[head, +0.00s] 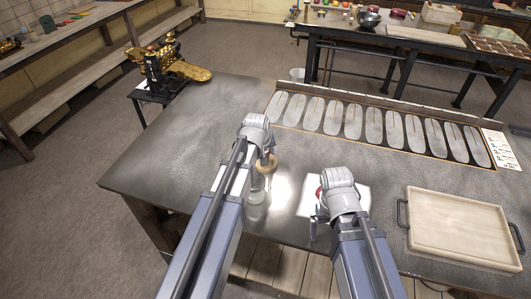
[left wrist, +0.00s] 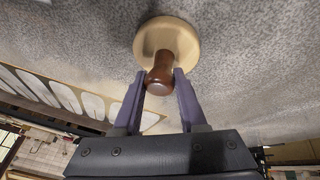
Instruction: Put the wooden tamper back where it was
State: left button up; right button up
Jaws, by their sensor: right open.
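The wooden tamper has a pale round disc (head: 267,164) and a red-brown handle (left wrist: 160,72); its disc also shows in the left wrist view (left wrist: 166,38). My left gripper (left wrist: 160,84) has a finger on each side of the handle, close against it, with the disc beyond the fingertips. In the head view my left gripper (head: 266,158) is over the middle of the dark metal table (head: 165,145), partly hidden by its own wrist. Whether the disc touches the table is unclear. My right gripper (head: 318,212) is open, near the table's front edge.
A white sheet or board (head: 361,196) with a partly hidden red item (head: 319,192) lies by my right gripper. A clear, glassy shape (head: 257,192) stands near the tamper. A wooden tray (head: 456,225) is at right; a row of oval moulds (head: 374,127) lines the back. The left tabletop is clear.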

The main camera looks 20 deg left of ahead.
pick_arm(q)
jog(key=o, duration=0.4)
jog(key=shift+r, duration=0.15)
pick_arm(e)
jog(key=shift+r, duration=0.15)
pick_arm(q)
jog(key=shift+r+p, duration=0.15)
jog(key=shift+p, duration=0.15)
pick_arm(e)
jog(key=shift+r, duration=0.15)
pick_arm(q)
jog(key=p+v, duration=1)
jog(key=v, duration=0.1)
jog(key=shift+s+r+p, duration=0.2)
jog(key=shift+r+p, duration=0.1)
jog(key=shift+r, duration=0.05)
pick_arm(e)
notch_tip(320, 180, up, 11)
jog(key=shift+f, duration=0.2)
pick_arm(q)
jog(key=shift+f, duration=0.2)
pick_arm(e)
jog(key=shift+f, duration=0.2)
pick_arm(q)
jog(key=b+x, duration=1.1)
jog(key=x, duration=0.1)
pick_arm(e)
notch_tip(320, 180, down, 11)
jog(key=shift+r, duration=0.1)
